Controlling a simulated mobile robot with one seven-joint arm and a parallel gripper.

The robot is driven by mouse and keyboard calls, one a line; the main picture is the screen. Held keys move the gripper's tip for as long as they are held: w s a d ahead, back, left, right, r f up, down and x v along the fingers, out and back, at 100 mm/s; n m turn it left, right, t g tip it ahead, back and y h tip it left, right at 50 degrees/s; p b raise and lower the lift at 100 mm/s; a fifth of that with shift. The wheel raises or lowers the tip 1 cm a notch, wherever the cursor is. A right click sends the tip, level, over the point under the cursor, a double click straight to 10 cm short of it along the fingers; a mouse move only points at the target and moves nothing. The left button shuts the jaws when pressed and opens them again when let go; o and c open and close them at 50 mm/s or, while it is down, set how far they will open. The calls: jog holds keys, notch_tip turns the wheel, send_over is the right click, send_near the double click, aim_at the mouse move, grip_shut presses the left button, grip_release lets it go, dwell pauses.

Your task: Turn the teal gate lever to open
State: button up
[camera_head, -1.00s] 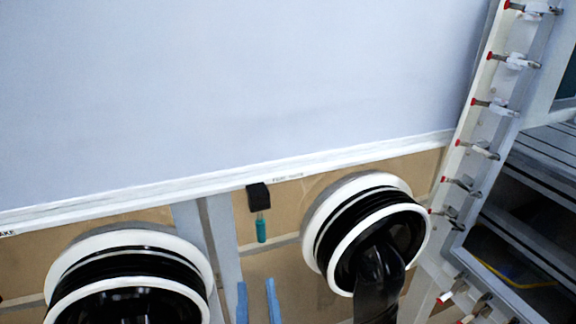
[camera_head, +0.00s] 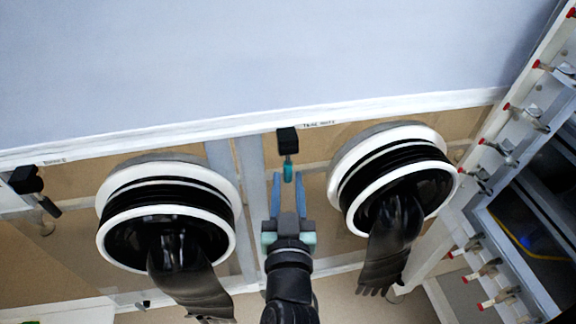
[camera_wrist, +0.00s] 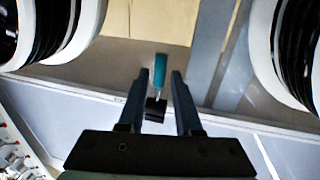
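The teal gate lever (camera_head: 288,171) hangs straight down from a black block (camera_head: 288,140) under the white rail, between the two glove ports in the head view. In the wrist view the teal handle (camera_wrist: 160,70) points up, with its black block (camera_wrist: 155,109) below it, between the finger lines. My gripper (camera_head: 289,180) has two blue fingers spread apart, one on each side of the handle's lower end in the head view. A gap shows on both sides in the wrist view (camera_wrist: 155,76), and I see no contact.
Glove ports with black gloves stand left (camera_head: 165,218) and right (camera_head: 392,180) of the lever. A second lever with a black handle (camera_head: 35,188) is at far left. A frame with red-tipped clamps (camera_head: 512,148) runs along the right.

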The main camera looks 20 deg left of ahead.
aim_at(288, 175)
jog(key=shift+x, duration=1.8)
jog(key=shift+c, duration=0.2)
grip_shut()
